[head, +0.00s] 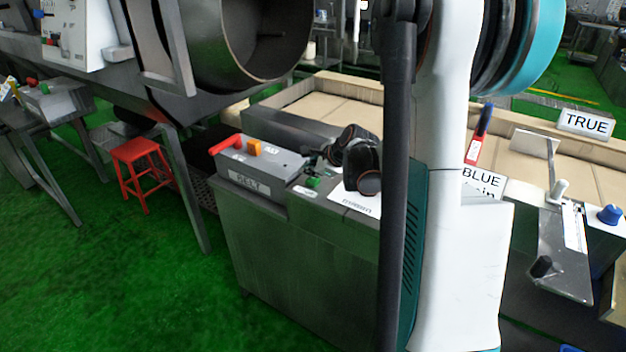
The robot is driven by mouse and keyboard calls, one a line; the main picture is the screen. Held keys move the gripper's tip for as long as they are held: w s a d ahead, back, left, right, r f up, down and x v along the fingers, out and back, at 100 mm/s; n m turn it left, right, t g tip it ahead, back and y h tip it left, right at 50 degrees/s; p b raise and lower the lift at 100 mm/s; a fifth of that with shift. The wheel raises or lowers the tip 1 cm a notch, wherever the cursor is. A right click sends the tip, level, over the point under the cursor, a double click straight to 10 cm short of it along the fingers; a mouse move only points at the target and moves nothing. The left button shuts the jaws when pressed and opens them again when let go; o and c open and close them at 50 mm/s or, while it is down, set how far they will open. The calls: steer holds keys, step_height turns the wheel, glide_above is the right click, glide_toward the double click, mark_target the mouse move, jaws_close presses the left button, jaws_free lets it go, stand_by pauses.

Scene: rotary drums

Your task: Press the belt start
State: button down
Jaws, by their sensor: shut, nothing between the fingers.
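A grey control box (262,167) with a "BELT" plate on its front sits on a metal cabinet left of my arm. Its top carries a red handle-like part (226,145) and an orange block (254,148), with small white labels too small to read surely. A green button (313,182) shows just right of the box. My dark gripper (315,158) is shut and empty, close to the right end of the box and above the green button. Whether its tips touch anything cannot be told. Which control is the belt start is not clearly readable.
The metal cabinet (290,255) stands below the box. A large drum (250,40) hangs at upper left, and a red stool (145,172) stands on the green floor. A beige belt (335,112) lies behind. A lever panel (565,255) is at right. My arm hides the middle.

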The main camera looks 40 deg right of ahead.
mark_target(311, 180)
steer(key=shift+f+b, duration=0.45)
steer(key=shift+f, duration=0.1)
stand_by(0.4)
steer(key=shift+r, duration=0.1)
steer(key=shift+r+p, duration=0.65)
steer(key=shift+r, duration=0.25)
steer(key=shift+r+p, duration=1.75)
steer(key=shift+r, duration=0.75)
